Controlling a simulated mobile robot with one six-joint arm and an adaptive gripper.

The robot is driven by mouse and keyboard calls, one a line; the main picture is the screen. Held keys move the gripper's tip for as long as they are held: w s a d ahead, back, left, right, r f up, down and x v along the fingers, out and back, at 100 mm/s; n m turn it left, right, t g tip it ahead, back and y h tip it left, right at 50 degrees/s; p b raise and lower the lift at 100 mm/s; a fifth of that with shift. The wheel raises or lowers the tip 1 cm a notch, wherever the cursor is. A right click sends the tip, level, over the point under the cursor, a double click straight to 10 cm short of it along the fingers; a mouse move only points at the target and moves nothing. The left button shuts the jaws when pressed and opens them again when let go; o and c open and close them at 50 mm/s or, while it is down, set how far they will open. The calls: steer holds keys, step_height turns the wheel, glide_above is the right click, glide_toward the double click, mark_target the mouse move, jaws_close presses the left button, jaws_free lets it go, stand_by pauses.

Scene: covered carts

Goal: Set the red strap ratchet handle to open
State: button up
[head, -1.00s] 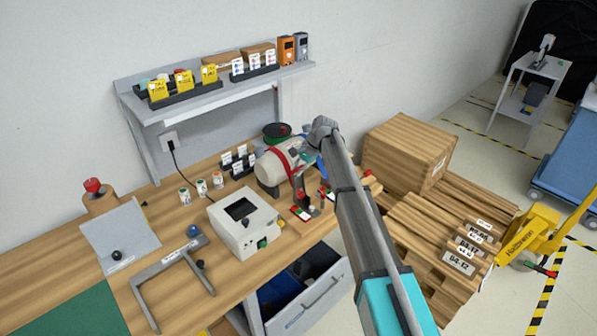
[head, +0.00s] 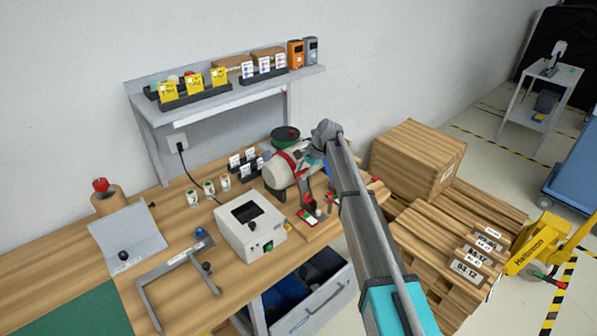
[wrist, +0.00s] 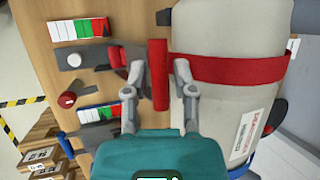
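A grey cylinder (head: 280,177) lies on the wooden workbench with a red strap (head: 290,160) around it. In the wrist view the cylinder (wrist: 235,110) fills the right half, and the strap (wrist: 235,68) runs across it. The red ratchet handle (wrist: 160,55) is a bar beside the cylinder, at the strap's left end. My gripper (wrist: 169,68) has its fingers apart, one near each side of the handle. The left finger is close to the bar or touching it; a gap shows on the right. In the head view my arm largely hides the gripper and handle.
Small levers with red knobs (wrist: 68,99) and red-green-white scale plates (wrist: 77,29) sit left of the handle. A white box device (head: 250,232) stands in front on the bench. Wooden crates and pallets (head: 415,160) stand right of the bench.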

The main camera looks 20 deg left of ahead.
stand_by(0.3)
steer(key=shift+s, duration=0.1)
steer(key=r+n+p, duration=0.1)
steer(key=r+p, duration=0.2)
steer(key=shift+s+d+n, duration=0.15)
steer(key=shift+d+n, duration=0.2)
steer(key=shift+n, duration=0.05)
steer(key=s+d+f+t+h+b, duration=0.1)
steer(key=s+d, duration=0.2)
steer(key=d, duration=0.7)
steer(key=s+d+f+n+h, duration=0.1)
steer(key=s+d, duration=0.3)
steer(key=d, duration=0.5)
steer(key=s+d+f+t+b, duration=0.1)
steer(key=s+d+f, duration=0.15)
steer(key=d, duration=0.75)
steer(key=s+d+n+h+b, duration=0.1)
steer(key=s+d+h, duration=0.2)
steer(key=s+d, duration=1.4)
steer(key=d, duration=0.4)
steer(key=shift+f+n+t, duration=0.3)
steer(key=shift+f+n, duration=0.05)
steer(key=shift+n, duration=0.05)
steer(key=shift+s, duration=0.15)
